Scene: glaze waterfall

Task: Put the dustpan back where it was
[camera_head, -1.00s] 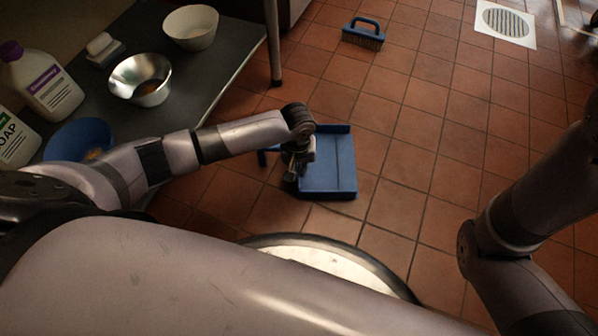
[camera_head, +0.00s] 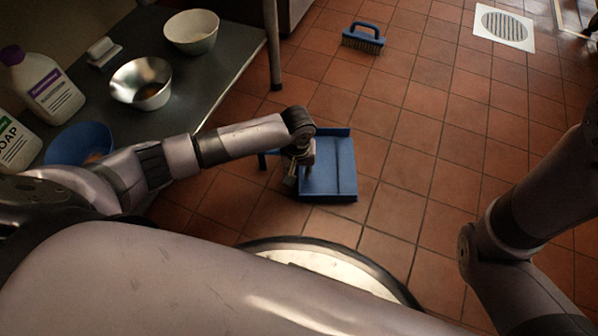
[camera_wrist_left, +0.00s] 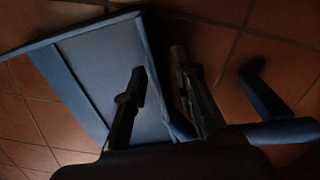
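The blue dustpan (camera_head: 335,165) lies on the tiled floor, with its handle (camera_head: 264,160) sticking out to the left behind my left arm. My left gripper (camera_head: 291,182) is down at the handle side of the pan. In the left wrist view the two fingers (camera_wrist_left: 158,62) are apart, with the back edge of the dustpan (camera_wrist_left: 85,75) running between them. One finger is over the pan and the other is outside it; firm contact cannot be seen. The handle (camera_wrist_left: 265,95) shows to the right of the fingers. My right gripper is out of view.
A blue brush (camera_head: 363,38) lies on the floor farther back, near a floor drain (camera_head: 504,26). A dark table (camera_head: 205,75) at left carries bowls, bottles and a soap or sponge piece. Its leg (camera_head: 272,45) stands behind the dustpan. Floor right of the pan is clear.

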